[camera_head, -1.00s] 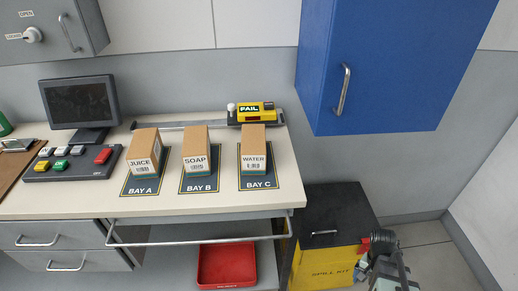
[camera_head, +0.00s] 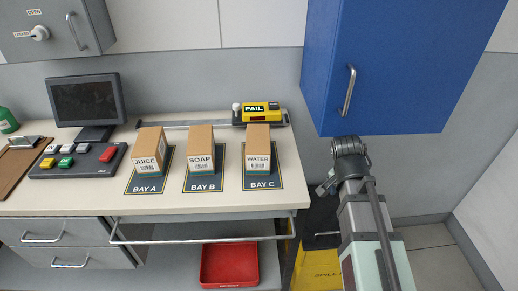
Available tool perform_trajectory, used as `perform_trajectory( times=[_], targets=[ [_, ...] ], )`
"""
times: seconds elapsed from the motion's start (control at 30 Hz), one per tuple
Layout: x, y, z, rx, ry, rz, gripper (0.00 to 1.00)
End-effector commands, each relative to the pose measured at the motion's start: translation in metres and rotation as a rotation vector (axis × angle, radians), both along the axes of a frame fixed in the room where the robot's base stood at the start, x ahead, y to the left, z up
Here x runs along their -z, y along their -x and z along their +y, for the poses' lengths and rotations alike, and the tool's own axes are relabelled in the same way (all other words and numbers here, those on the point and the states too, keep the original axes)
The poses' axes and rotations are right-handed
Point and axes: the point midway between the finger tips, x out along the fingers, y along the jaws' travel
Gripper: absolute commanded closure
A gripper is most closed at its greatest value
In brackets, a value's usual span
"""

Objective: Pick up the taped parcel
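Three brown cartons stand in a row on the worktop, labelled JUICE (camera_head: 149,148), SOAP (camera_head: 200,147) and WATER (camera_head: 258,147). Each stands on its own dark mat, marked BAY A, BAY B and BAY C. I cannot tell tape on any of them at this size, so I cannot say which is the taped parcel. My arm rises at the right, clear of the worktop and the cartons. The fingers of my gripper do not show.
A blue cabinet (camera_head: 405,65) hangs above and behind my arm. A yellow device reading FAIL (camera_head: 261,113) sits behind WATER. A monitor (camera_head: 86,102) and button panel (camera_head: 75,161) stand at left. A rail (camera_head: 200,240) runs along the front, above a red tray (camera_head: 229,264).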

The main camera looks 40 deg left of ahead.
Motion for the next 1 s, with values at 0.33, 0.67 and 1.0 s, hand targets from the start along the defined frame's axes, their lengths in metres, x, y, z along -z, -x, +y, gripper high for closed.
perform_trajectory(
  times=[0.33, 0.67, 1.0],
  targets=[
    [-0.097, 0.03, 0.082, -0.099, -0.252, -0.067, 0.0],
    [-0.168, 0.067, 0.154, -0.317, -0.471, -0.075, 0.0],
    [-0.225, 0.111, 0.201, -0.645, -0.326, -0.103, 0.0]
  ],
)
